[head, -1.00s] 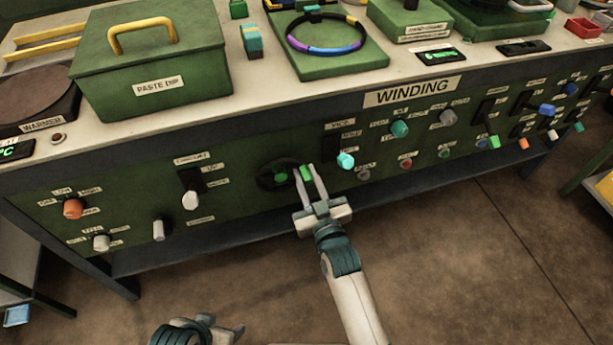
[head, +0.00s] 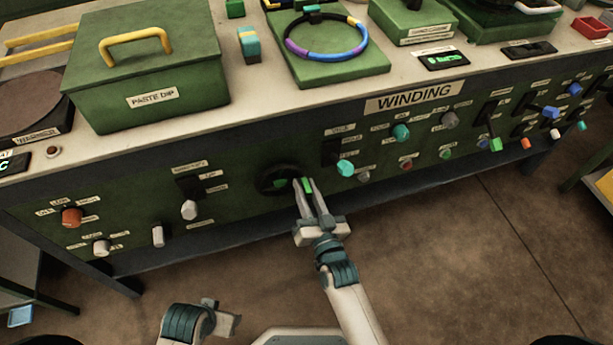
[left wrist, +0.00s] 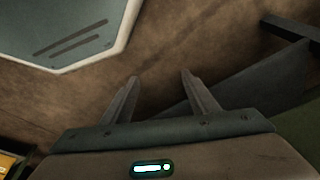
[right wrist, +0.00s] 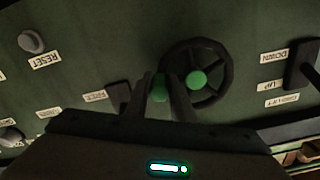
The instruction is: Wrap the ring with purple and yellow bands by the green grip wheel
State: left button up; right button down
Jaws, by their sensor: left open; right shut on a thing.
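The ring (head: 345,51), with purple, blue, yellow and dark parts, lies on a green block on the bench top. The grip wheel, a dark handwheel (head: 262,182) with green knobs, is on the bench's front panel; its rim also shows in the right wrist view (right wrist: 229,72). My right gripper (head: 303,182) is shut on one green knob (right wrist: 159,90) at the wheel's rim. A second green knob (right wrist: 197,78) shows near the wheel's middle. My left gripper (left wrist: 160,82) is open and empty, low in front of the bench over the floor.
A green paste dip box (head: 150,75) with a yellow handle stands left of the ring. A small banded block (head: 249,45) sits between them. Several knobs and switches, including a cyan knob (head: 345,168), stick out of the panel near the wheel.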

aim_at(293, 190)
jog(key=shift+a+f+m, duration=0.1)
jog(key=shift+f+m, duration=0.25)
jog(key=shift+m, duration=0.65)
pick_arm(q)
jog(key=shift+r+b, duration=0.4)
jog(key=shift+r, duration=0.6)
pick_arm(e)
jog(key=shift+s+a+f+m, duration=0.1)
jog(key=shift+a+f+m, duration=0.35)
jog(key=shift+m, duration=0.8)
jog(key=shift+s+a+f+m, duration=0.1)
jog(key=shift+a+f+m, duration=0.25)
jog(key=shift+m, duration=0.85)
jog(key=shift+s+a+f+m, duration=0.1)
jog(key=shift+a+f+m, duration=0.35)
jog(key=shift+m, duration=0.8)
pick_arm(q)
jog(key=shift+r, duration=0.1)
pick_arm(e)
jog(key=shift+d, duration=0.1)
pick_arm(q)
jog(key=shift+s, duration=0.1)
